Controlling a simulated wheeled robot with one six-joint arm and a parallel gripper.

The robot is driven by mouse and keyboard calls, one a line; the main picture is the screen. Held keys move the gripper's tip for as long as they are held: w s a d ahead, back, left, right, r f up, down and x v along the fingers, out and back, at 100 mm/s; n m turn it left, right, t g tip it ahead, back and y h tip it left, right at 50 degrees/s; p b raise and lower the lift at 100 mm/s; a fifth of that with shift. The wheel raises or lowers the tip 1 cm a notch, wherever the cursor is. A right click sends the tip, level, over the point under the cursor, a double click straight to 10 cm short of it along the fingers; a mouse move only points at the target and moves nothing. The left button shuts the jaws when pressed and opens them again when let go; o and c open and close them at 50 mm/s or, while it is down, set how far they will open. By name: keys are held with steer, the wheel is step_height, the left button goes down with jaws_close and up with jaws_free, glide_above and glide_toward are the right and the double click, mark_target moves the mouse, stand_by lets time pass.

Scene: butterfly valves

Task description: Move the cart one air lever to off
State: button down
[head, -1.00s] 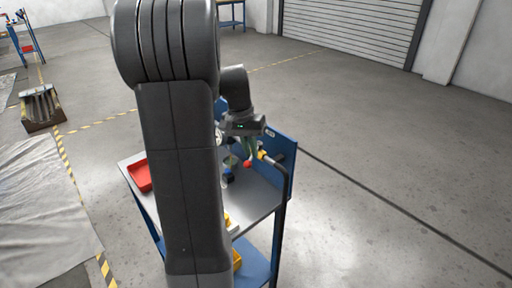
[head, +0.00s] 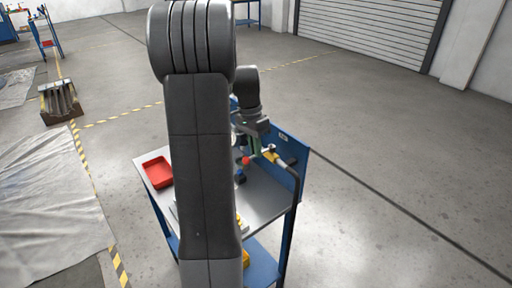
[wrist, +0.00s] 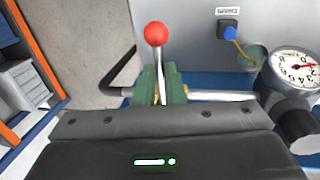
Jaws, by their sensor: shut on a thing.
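The lever with a red ball knob (wrist: 156,34) stands across a grey pipe (wrist: 220,95) in the wrist view. Its thin shaft runs between the green fingers of my gripper (wrist: 160,82), which are shut on it below the knob. A little yellow shows beside the fingers; they hide most of the valve body. In the head view the red knob (head: 245,160) is just below my gripper (head: 256,144), with yellow valve parts (head: 271,156) to its right. I see no on or off marks that I can read.
The blue cart panel (head: 290,158) stands behind the pipe. A round gauge (wrist: 296,68) is right of my gripper in the wrist view, near a blue fitting (wrist: 229,33). A red tray (head: 158,172) sits on the cart's metal top (head: 262,198). Open floor lies right of the cart.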

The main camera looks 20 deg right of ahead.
steer(key=shift+w+r, duration=0.1)
steer(key=c, duration=1.5)
jaws_free()
step_height(320, 180, up, 14)
steer(key=w+a+b, duration=0.1)
steer(key=w, duration=0.1)
steer(key=shift+w+f, duration=0.25)
steer(key=shift+f, duration=0.1)
steer(key=s+f, duration=0.1)
steer(key=f, duration=0.8)
steer(key=s+d+f+p, duration=0.1)
steer(key=f, duration=0.3)
steer(key=shift+s+f, duration=0.25)
steer(key=shift+s, duration=0.1)
